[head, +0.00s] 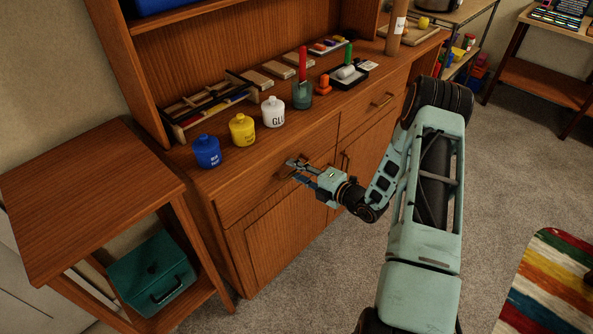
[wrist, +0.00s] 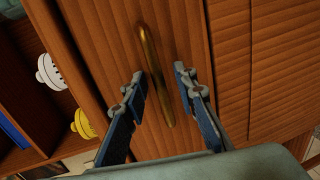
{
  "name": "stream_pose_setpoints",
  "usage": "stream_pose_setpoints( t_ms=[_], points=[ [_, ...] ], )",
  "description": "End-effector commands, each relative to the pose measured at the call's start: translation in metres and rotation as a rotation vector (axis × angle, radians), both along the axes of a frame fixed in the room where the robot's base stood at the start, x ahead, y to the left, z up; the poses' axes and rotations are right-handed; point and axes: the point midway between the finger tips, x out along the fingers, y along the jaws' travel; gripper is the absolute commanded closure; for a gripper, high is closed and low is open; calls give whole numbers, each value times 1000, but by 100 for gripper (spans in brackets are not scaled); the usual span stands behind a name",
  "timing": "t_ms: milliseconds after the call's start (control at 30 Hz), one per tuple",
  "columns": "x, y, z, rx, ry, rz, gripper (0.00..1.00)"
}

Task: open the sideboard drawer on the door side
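The wooden sideboard (head: 190,180) has two drawers side by side below its top. The left drawer (head: 237,200) has its handle mostly hidden by my gripper in the head view. The right drawer (head: 357,118) looks shut and has a brass handle (head: 383,100). My gripper (head: 291,171) is at the front of the left drawer. In the wrist view, my gripper (wrist: 158,84) is open, with a finger on each side of the brass bar handle (wrist: 153,72). I cannot tell whether the fingers touch it. The left drawer looks shut.
Blue (head: 207,151), yellow (head: 242,130) and white (head: 273,112) jars stand near the sideboard's front edge. A wooden side table (head: 90,190) with a teal box (head: 150,273) on its lower shelf is at left. Carpet in front is clear.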

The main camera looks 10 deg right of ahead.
Motion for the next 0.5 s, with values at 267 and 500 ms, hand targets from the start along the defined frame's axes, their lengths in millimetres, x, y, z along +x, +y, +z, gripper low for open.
stream_pose_setpoints(
  t_ms=[267,500],
  points=[
    [0,0,0,0,0,0,100],
    [0,0,0,-1,-1,0,100]
  ],
)
